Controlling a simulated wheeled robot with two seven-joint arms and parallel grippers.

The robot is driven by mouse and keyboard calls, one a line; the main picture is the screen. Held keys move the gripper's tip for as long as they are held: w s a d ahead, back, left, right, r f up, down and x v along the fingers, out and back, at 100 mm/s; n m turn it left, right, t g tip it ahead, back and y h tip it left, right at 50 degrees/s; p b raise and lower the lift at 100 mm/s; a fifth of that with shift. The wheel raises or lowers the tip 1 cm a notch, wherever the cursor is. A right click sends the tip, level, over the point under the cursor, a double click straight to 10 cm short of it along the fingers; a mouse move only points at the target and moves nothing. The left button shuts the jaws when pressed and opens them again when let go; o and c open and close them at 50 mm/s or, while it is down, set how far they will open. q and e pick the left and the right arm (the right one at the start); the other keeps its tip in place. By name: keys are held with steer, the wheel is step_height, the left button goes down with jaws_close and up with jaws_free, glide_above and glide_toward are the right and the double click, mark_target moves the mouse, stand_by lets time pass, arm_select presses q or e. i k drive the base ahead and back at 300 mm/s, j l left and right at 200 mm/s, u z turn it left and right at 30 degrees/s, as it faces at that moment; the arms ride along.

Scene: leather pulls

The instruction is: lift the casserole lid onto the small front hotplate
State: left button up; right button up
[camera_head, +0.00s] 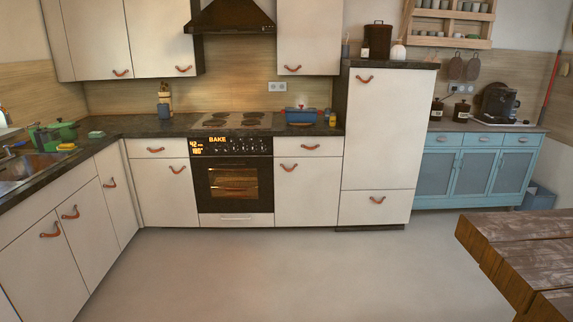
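A blue casserole (300,115) with a lid and a small reddish knob stands on the dark counter, just right of the cooktop. At this distance I cannot tell exactly how its lid sits. The cooktop (234,127) is above the oven and has several dark hotplates. The front left hotplate (214,123) and the front right hotplate (250,122) look bare; which is smaller is hard to tell. Neither of my grippers is in view.
The lit oven (233,184) is shut below the cooktop. A yellow item (332,119) stands right of the casserole, beside a tall white cabinet (382,135). The range hood (232,17) hangs above. A wooden table (520,240) fills the lower right; the floor (250,275) ahead is clear.

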mark_target(301, 108)
steer(key=i, duration=2.3)
steer(key=l+z, duration=0.05)
steer(key=l, duration=0.05)
